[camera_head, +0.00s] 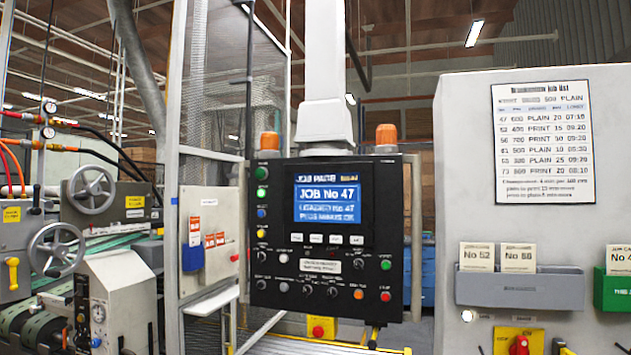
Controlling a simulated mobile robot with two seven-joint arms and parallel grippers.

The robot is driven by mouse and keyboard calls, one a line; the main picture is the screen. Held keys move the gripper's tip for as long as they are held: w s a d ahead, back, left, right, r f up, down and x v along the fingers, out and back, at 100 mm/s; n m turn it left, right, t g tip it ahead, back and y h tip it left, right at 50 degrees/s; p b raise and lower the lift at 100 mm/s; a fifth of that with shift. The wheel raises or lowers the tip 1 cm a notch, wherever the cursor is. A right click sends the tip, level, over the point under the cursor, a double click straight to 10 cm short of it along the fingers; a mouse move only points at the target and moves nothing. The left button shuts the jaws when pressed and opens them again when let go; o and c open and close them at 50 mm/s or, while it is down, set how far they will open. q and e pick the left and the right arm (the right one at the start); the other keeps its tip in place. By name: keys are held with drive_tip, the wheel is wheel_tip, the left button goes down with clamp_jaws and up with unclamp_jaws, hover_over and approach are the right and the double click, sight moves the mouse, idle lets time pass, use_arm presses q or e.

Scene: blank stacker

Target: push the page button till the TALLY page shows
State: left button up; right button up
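A black control panel (376,215) hangs in the middle of the view. Its lit blue screen (327,205) reads "JOB No 47", with smaller lines below that seem to read "LOADED No 47" and "PLUS MINUS OK". The heading above the screen seems to read "JOB PAGE"; no TALLY page shows. A row of several small white buttons (335,239) sits just under the screen. Their labels are too small to read, so I cannot tell which is the page button. Neither of my grippers is in view.
Coloured buttons and black knobs fill the panel's left side and bottom. A grey cabinet (465,140) at right carries a job list (543,135), a grey card holder (520,291) and a green holder (612,290). Machinery with handwheels (57,249) stands at left.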

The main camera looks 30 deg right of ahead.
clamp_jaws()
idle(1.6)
